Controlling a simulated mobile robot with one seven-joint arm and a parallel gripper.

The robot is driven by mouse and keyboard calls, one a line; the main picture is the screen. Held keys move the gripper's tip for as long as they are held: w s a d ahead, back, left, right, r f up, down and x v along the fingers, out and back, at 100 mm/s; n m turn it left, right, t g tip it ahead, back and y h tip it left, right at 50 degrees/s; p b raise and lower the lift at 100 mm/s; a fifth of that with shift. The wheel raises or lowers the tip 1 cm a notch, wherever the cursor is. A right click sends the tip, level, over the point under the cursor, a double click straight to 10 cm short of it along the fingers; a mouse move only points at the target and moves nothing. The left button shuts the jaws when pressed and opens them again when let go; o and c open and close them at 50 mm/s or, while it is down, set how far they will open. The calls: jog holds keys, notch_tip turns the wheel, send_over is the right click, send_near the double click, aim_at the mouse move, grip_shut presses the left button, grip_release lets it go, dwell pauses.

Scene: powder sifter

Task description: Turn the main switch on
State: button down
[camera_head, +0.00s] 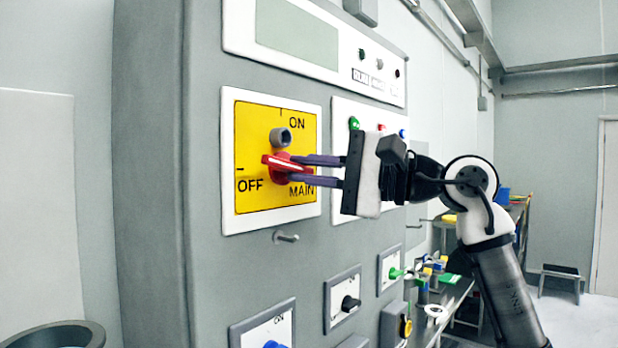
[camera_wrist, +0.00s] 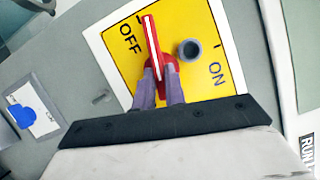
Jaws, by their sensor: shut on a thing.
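The main switch is a red rotary handle (camera_head: 282,165) with a white line, on a yellow plate (camera_head: 251,117) marked ON at the top, OFF at the left and MAIN below. The handle points left, toward the OFF mark. In the wrist view the red handle (camera_wrist: 152,45) lies along the OFF side, and a grey round post (camera_wrist: 190,50) stands on the plate beside it. My gripper (camera_head: 300,170) reaches in from the right, with its two purple fingers shut on the handle. The fingers hide part of the handle's hub.
A small metal peg (camera_head: 287,237) sticks out below the yellow plate. A panel with green, red and blue buttons (camera_head: 354,123) is behind my gripper. Lower switches include one with a blue knob (camera_head: 275,344). A bench (camera_head: 455,291) stands at the right.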

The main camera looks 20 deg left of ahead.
jog(key=shift+s+a+f+m+t+y+b, duration=0.15)
jog(key=shift+m+t+y+b, duration=0.2)
jog(key=shift+m+t+b, duration=1.75)
jog(key=shift+s+f+m+t+y+b, duration=0.25)
jog(key=shift+m+t+b, duration=0.4)
jog(key=shift+m+b, duration=2.75)
jog(key=shift+s+a+f+m+t+y+b, duration=0.1)
jog(key=shift+m+t+y+b, duration=0.7)
jog(key=shift+m, duration=3.7)
jog(key=shift+r+t+h+b, duration=0.1)
jog(key=shift+t+h+b, duration=0.3)
jog(key=shift+t, duration=0.15)
jog(key=c, duration=1.7)
grip_release()
jog(key=shift+d, duration=0.1)
jog(key=shift+c, duration=0.2)
jog(key=b+v, duration=0.3)
jog(key=v, duration=1)
jog(key=shift+d+f, duration=0.2)
jog(key=shift+d, duration=0.1)
